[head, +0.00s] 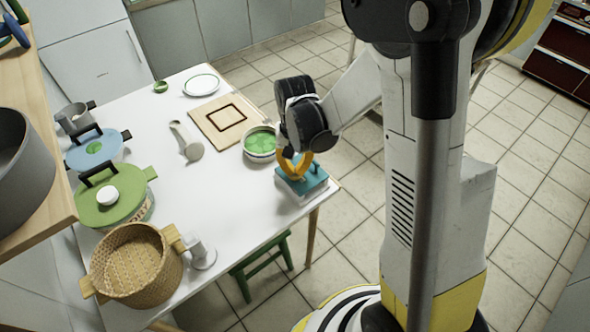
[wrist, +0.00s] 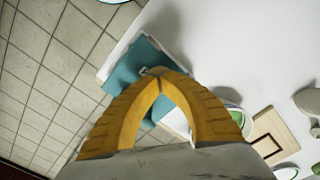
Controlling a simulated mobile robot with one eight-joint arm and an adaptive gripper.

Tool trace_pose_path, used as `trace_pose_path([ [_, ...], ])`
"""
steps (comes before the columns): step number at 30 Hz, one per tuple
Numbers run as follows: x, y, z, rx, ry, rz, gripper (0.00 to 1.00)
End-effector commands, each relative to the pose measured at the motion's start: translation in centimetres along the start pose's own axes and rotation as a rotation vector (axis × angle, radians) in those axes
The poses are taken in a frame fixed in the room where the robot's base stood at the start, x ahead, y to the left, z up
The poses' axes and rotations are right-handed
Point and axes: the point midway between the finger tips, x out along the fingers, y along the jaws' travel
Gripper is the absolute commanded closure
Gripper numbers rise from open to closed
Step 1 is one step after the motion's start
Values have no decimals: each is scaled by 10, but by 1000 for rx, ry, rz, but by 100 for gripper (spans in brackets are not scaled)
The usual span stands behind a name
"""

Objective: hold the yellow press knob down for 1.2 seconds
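The hob (head: 302,184) is a small unit with a teal top and pale sides, at the near right corner of the white table. A dark handle-like part (head: 315,167) stands on its right side. My gripper (head: 295,177) is over the left part of the teal top, its yellow fingers pointing down. In the wrist view the fingertips of my gripper (wrist: 160,75) meet, with nothing seen between them. The teal top (wrist: 128,72) shows behind them. I cannot make out the yellow press knob; the fingers may hide it. Contact with the hob cannot be told.
A bowl with green contents (head: 260,143) stands just left of my gripper. A wooden board (head: 208,118), a ladle (head: 186,140), a green-lidded pot (head: 108,205) and a wicker basket (head: 135,262) are further left. The table's right edge is close to the hob.

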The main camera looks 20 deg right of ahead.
Motion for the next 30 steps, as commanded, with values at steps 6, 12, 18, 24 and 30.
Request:
trace_pose_path([
  [6, -25, 0, 0, 0, 0, 0, 100],
  [12, -47, 0, 0, 0, 0, 0, 100],
  [18, -54, 0, 0, 0, 0, 0, 100],
  [24, -53, 0, 0, 0, 0, 0, 100],
  [30, -53, 0, 0, 0, 0, 0, 100],
])
